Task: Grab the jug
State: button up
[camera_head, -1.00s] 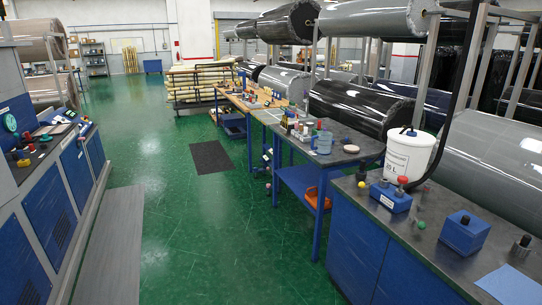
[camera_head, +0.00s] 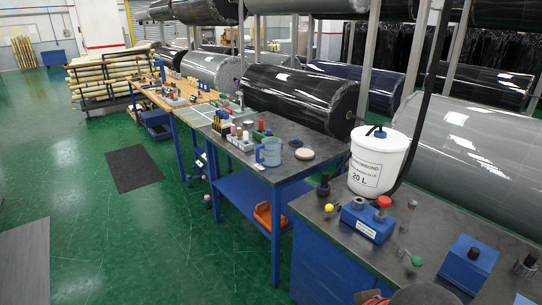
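The jug (camera_head: 269,152) is translucent blue with a handle on its left side. It stands upright near the front edge of a dark-topped workbench (camera_head: 285,168), in the middle of the head view. Nothing is seen touching it from my side. My gripper cannot be made out in this view. A dark rounded shape with a reddish part is cut off by the bottom edge, and I cannot tell whether it belongs to my arm.
A white 20 L bucket (camera_head: 378,163) and a blue block with a red knob (camera_head: 367,221) stand on the nearer counter (camera_head: 330,208). Large wrapped rolls (camera_head: 300,98) line the back.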

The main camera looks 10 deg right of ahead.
aim_at(271, 147)
jog(key=i+z, duration=0.1)
jog(key=z, duration=0.35)
jog(key=i+j+z, duration=0.1)
jog(key=z, duration=0.35)
jog(key=i+j+z, duration=0.2)
jog(key=j, duration=0.15)
jog(key=i+j+z, duration=0.2)
jog(key=j, duration=0.2)
jog(key=i+j+z, duration=0.2)
jog(key=j, duration=0.2)
jog(key=j+z, duration=0.2)
jog(key=j, duration=0.25)
jog(key=i+j+z, duration=0.2)
jog(key=j, duration=0.25)
jog(key=i+j, duration=0.1)
jog(key=j, duration=0.45)
jog(key=i+j, duration=0.1)
jog(key=j, duration=0.5)
jog(key=i+j, duration=0.1)
jog(key=j, duration=0.45)
jog(key=i+j, duration=0.1)
jog(key=j, duration=0.45)
